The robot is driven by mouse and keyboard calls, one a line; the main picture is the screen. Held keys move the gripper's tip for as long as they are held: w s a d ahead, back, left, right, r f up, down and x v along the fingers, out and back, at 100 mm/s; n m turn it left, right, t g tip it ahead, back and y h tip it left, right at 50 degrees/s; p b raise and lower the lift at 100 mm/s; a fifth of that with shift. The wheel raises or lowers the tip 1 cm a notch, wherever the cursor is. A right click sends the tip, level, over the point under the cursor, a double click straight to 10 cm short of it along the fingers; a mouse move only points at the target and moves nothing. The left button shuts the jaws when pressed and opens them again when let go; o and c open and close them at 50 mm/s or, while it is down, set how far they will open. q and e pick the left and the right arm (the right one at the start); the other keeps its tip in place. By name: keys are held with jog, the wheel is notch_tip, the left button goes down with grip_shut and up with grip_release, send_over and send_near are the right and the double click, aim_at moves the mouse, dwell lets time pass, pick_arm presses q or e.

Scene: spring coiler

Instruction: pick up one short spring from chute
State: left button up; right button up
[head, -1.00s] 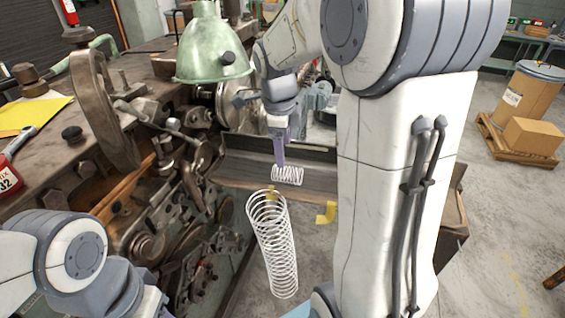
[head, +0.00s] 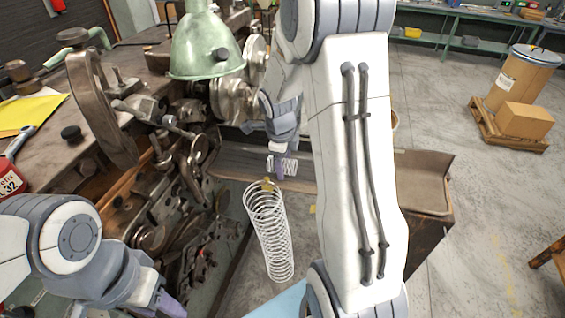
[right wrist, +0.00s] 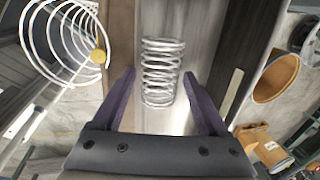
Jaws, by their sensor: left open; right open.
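A short white spring (head: 289,167) lies in the metal chute (head: 345,172) beside the machine. My right gripper (head: 279,166) is at this spring, with one purple finger seen in front of it in the head view. In the right wrist view the open purple fingers of the right gripper (right wrist: 159,74) stand on either side of the short spring (right wrist: 162,80), with gaps on both sides. The chute (right wrist: 205,50) shows behind it. My left gripper (head: 170,305) is at the lower left of the head view, away from the chute, and its fingertips are partly cut off.
A long white spring (head: 268,230) hangs in front of the chute; it also shows at the upper left of the right wrist view (right wrist: 65,40). The coiling machine (head: 175,150) with a green lamp (head: 203,48) stands at left. Open floor (head: 480,200) lies to the right.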

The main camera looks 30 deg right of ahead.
jog(key=c, duration=1.1)
jog(key=shift+r, duration=0.1)
jog(key=shift+c, duration=0.2)
